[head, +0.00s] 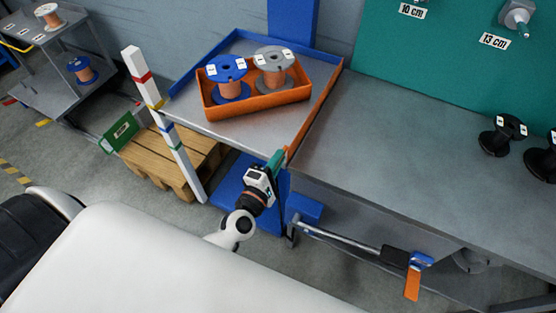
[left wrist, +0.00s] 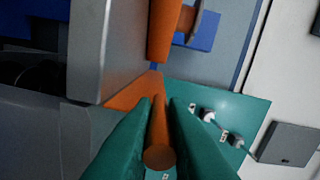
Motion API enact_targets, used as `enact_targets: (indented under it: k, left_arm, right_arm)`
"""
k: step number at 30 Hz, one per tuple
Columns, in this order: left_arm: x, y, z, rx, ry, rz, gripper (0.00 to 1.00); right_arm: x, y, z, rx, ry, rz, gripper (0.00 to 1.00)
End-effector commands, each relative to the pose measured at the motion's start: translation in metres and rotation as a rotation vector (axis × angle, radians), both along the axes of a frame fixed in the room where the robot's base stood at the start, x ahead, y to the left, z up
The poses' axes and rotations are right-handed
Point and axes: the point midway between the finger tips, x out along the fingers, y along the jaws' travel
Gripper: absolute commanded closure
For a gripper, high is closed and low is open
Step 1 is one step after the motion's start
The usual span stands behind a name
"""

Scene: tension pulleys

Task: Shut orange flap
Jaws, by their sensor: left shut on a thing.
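The orange flap (head: 320,105) shows in the head view as a thin strip along the right edge of the small grey table, beside the long workbench. My left gripper (head: 275,160) is at the flap's near end, by the table's front right corner. In the left wrist view its teal fingers (left wrist: 160,128) are shut on an orange round-ended handle (left wrist: 158,155). The handle lies in line with an orange panel (left wrist: 130,92), which I take to be the flap. The fingers hide the handle's sides. My right gripper is not in view.
An orange box (head: 262,108) with a blue spool (head: 228,78) and a grey spool (head: 273,68) stands on the small table. The grey workbench (head: 400,140) lies to the right. A striped post (head: 165,125) stands left. An orange-tipped bar (head: 412,283) juts below the bench.

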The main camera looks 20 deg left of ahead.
Motion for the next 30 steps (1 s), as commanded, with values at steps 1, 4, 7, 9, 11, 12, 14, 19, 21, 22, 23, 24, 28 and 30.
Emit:
enact_targets:
  k: [1, 4, 7, 9, 11, 12, 14, 19, 21, 22, 23, 24, 28, 30]
  left_arm:
    - [0.0, 0.001, 0.0, -0.001, 0.001, 0.001, 1.0]
    - [0.0, 0.001, 0.0, 0.0, 0.001, 0.002, 1.0]
    - [0.0, 0.001, -0.001, 0.0, 0.001, 0.002, 1.0]
    - [0.0, 0.001, -0.001, 0.0, 0.001, 0.002, 0.84]
    - [0.0, 0.001, -0.001, 0.0, 0.001, 0.002, 0.74]
    - [0.0, 0.001, -0.001, 0.0, 0.001, 0.001, 0.68]
    - [0.0, 0.001, -0.001, 0.001, 0.001, 0.001, 0.66]
    - [0.0, 0.0, 0.0, 0.001, 0.001, 0.001, 0.66]
    - [-0.001, 0.0, -0.001, 0.001, 0.001, 0.001, 0.66]
    - [-0.002, 0.0, -0.001, 0.001, 0.001, 0.001, 0.66]
    - [-0.004, 0.0, -0.001, 0.001, 0.002, 0.001, 0.66]
    - [-0.007, 0.001, -0.002, 0.001, 0.002, 0.001, 0.66]
    - [-0.028, 0.001, -0.003, 0.001, 0.004, 0.0, 0.66]
    - [-0.043, 0.002, -0.004, 0.002, 0.005, -0.001, 0.66]
  right_arm:
    - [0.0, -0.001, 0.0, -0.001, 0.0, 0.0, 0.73]
    - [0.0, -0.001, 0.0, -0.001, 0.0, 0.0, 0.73]
    - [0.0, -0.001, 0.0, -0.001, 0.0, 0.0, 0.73]
    - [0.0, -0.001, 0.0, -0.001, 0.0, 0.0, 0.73]
    - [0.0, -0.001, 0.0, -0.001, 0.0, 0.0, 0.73]
    - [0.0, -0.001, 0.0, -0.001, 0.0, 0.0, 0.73]
    - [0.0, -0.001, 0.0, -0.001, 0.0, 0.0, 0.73]
    - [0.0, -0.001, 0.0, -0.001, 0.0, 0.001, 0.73]
    - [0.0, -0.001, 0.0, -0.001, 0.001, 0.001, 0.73]
    - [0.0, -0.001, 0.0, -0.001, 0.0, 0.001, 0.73]
    - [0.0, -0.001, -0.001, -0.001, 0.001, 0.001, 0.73]
    - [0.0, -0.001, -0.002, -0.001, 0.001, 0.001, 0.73]
    - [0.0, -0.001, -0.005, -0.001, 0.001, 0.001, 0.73]
    - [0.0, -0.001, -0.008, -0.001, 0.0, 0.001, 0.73]
